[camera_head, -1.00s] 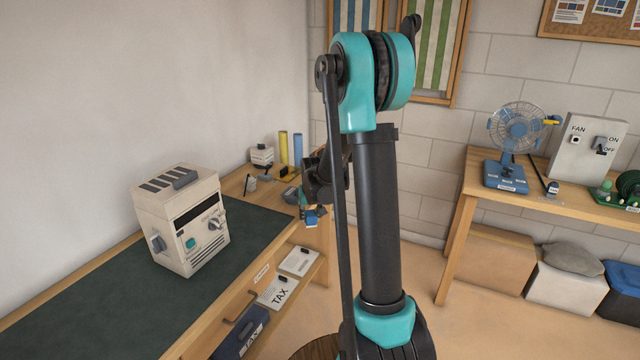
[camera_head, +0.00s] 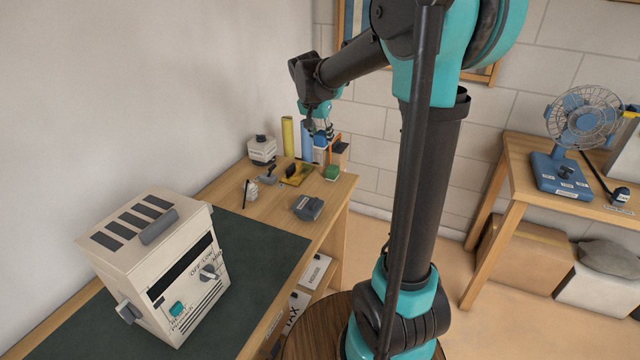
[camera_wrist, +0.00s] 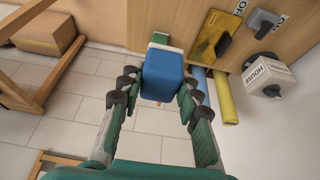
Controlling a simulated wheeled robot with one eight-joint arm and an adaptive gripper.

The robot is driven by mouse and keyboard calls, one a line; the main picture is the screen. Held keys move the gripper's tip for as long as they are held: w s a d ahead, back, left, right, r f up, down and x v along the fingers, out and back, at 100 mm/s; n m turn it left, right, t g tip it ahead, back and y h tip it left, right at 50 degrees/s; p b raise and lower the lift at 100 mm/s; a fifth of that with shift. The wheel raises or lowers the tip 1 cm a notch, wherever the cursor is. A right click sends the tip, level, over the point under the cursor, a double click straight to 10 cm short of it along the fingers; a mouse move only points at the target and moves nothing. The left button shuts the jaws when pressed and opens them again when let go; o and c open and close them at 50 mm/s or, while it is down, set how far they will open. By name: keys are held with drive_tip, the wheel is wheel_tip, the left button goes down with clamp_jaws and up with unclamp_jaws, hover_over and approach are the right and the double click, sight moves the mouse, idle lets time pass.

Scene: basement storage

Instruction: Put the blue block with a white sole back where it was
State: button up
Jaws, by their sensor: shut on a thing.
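The blue block (camera_wrist: 162,78) sits between the fingers of my gripper (camera_wrist: 155,100) in the wrist view, with a pale, whitish band along its far side. My gripper is shut on it. In the head view my gripper (camera_head: 320,132) hangs over the far end of the desk (camera_head: 262,207), and the block (camera_head: 320,155) shows small and partly hidden below the fingers. I cannot tell the exact gap between the block and the desk top.
A grey switch (camera_head: 308,207) lies nearer. A cream machine (camera_head: 160,265) stands on the green mat.

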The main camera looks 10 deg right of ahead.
wheel_tip(320, 180, down, 19)
drive_tip(key=shift+r, duration=0.2)
idle(0.4)
drive_tip(key=o, duration=1.2)
drive_tip(key=shift+f, duration=0.1)
drive_tip(key=v, duration=1.2)
drive_tip(key=s+d+f+n+y, duration=0.1)
drive_tip(key=s+d+f+n, duration=0.1)
drive_tip(key=s, duration=0.6)
drive_tip(key=s+d+f+n, duration=0.2)
drive_tip(key=s+f, duration=0.1)
drive_tip(key=s, duration=0.5)
drive_tip(key=s+d+f+n+y, duration=0.1)
drive_tip(key=s+d+f+n, duration=0.1)
drive_tip(key=s, duration=0.7)
drive_tip(key=shift+s+d+f+n+y, duration=0.1)
drive_tip(key=shift+d+f+n+y, duration=0.2)
drive_tip(key=shift+d+f+n, duration=0.15)
drive_tip(key=shift+a, duration=0.1)
